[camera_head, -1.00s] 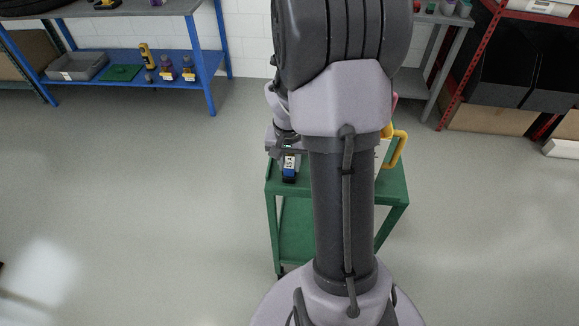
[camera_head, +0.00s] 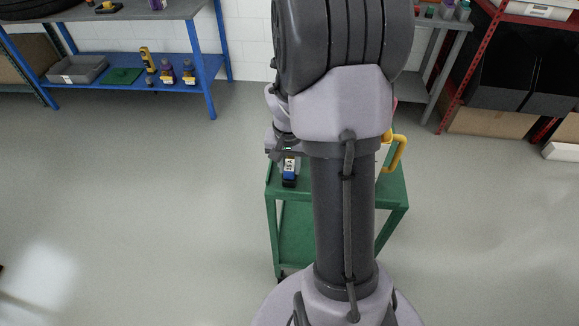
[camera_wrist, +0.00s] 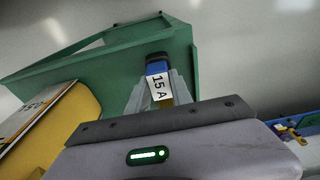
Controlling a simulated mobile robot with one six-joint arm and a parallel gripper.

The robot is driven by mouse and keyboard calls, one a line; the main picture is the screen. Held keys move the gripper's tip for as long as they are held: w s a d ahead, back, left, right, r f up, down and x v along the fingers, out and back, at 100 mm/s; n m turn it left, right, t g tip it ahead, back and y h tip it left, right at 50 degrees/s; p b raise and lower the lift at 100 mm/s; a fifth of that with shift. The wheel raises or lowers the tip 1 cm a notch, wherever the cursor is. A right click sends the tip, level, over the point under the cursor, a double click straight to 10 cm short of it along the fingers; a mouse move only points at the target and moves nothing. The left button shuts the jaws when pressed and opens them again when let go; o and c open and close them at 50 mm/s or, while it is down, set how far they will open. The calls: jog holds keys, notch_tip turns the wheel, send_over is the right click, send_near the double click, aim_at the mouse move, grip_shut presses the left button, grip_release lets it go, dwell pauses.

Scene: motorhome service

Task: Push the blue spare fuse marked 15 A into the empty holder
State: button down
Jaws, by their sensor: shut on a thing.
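The blue fuse (camera_wrist: 157,68) with a white label reading 15 A is between the fingers of my gripper (camera_wrist: 160,90), which is shut on it. In the head view the fuse (camera_head: 289,175) stands roughly upright at the left edge of the green cart's top. A small black part (camera_wrist: 157,56) sits at the fuse's far end, and shows below it in the head view (camera_head: 289,184). I cannot tell whether this is the holder or how deep the fuse sits. My arm hides much of the cart top.
The green cart (camera_head: 391,188) stands under my arm. A yellow handle-shaped part (camera_head: 397,153) rises at its right. A yellow object (camera_wrist: 75,125) lies close at left in the wrist view. A blue shelf (camera_head: 205,68) and a red rack (camera_head: 465,75) stand behind; the floor between is clear.

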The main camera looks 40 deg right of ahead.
aim_at(290, 164)
notch_tip(290, 164, up, 3)
jog(key=shift+r+p, duration=0.1)
jog(key=shift+p, duration=0.7)
jog(key=s+d+p, duration=0.1)
jog(key=s+d, duration=0.1)
jog(key=s, duration=0.5)
jog(key=s+d+r+p, duration=0.1)
jog(key=s+d+p, duration=0.1)
jog(key=s, duration=0.6)
jog(key=shift+s+d+r, duration=0.2)
jog(key=shift+d+r, duration=0.1)
